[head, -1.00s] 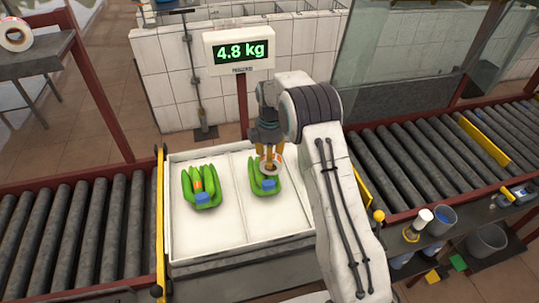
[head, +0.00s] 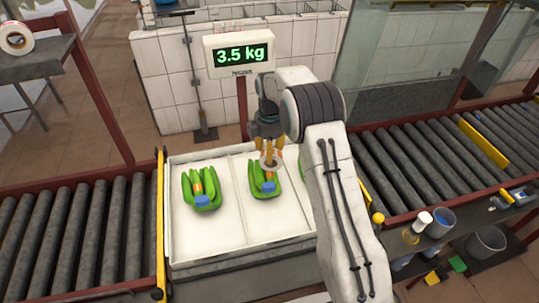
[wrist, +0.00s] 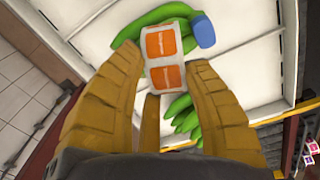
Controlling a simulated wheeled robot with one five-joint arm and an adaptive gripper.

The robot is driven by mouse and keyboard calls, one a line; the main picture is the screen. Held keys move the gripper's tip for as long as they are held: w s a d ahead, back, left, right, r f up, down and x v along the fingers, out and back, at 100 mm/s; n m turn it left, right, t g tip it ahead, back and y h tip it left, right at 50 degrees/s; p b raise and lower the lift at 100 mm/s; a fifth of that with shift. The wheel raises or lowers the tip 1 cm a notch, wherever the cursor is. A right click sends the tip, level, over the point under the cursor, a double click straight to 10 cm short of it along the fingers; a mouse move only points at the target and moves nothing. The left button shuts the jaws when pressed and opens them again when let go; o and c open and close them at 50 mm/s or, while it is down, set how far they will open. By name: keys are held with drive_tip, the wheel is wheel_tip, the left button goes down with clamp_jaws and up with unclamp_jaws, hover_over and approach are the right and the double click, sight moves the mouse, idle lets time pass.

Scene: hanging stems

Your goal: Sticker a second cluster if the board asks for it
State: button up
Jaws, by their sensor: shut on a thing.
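My gripper (head: 270,154) is shut on a white roll of orange stickers (wrist: 165,58), just above the right banana cluster (head: 257,186). The roll also shows in the head view (head: 271,160) as a pale ring between the fingers. The right cluster is green with a blue end, and an orange patch shows on it below the roll. The display (head: 240,55) reads 3.5 kg.
Both clusters lie in a white two-part tray (head: 222,238), one in each part. Roller conveyors flank it at left (head: 70,230) and right (head: 425,155). A second roll (head: 16,39) rests on the shelf at upper left. A bottle (head: 418,226) and cup stand at right.

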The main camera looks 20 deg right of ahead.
drive_tip(key=shift+r, duration=2.8)
